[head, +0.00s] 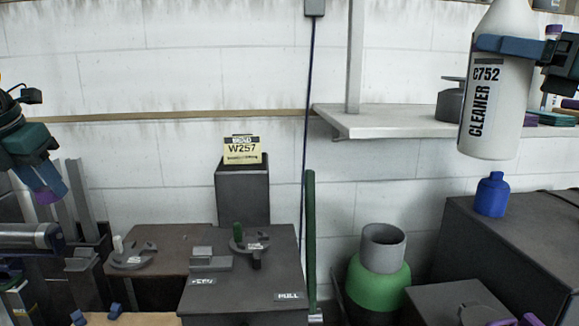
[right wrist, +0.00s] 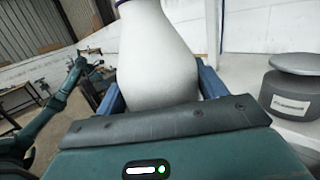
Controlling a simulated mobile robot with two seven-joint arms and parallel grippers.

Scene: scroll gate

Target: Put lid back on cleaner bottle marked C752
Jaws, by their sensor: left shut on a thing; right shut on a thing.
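The white cleaner bottle (head: 497,110), marked C752, is held upright in the air at the upper right of the head view. My right gripper (head: 510,46) is shut around its upper body with blue fingers. The bottle's white shoulder (right wrist: 158,50) fills the middle of the right wrist view, with a sliver of purple at its cut-off top. My left gripper (head: 46,185) is at the far left, pointing down, far from the bottle. It is shut on a small purple piece (head: 47,197), probably the lid, mostly hidden by the fingers.
A wall shelf (head: 390,122) behind the bottle holds a grey container (head: 450,101), also in the right wrist view (right wrist: 290,90). Below the bottle a blue bottle-shaped object (head: 491,195) stands on a dark box (head: 520,245). A green-and-grey container (head: 380,285) stands lower centre-right.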

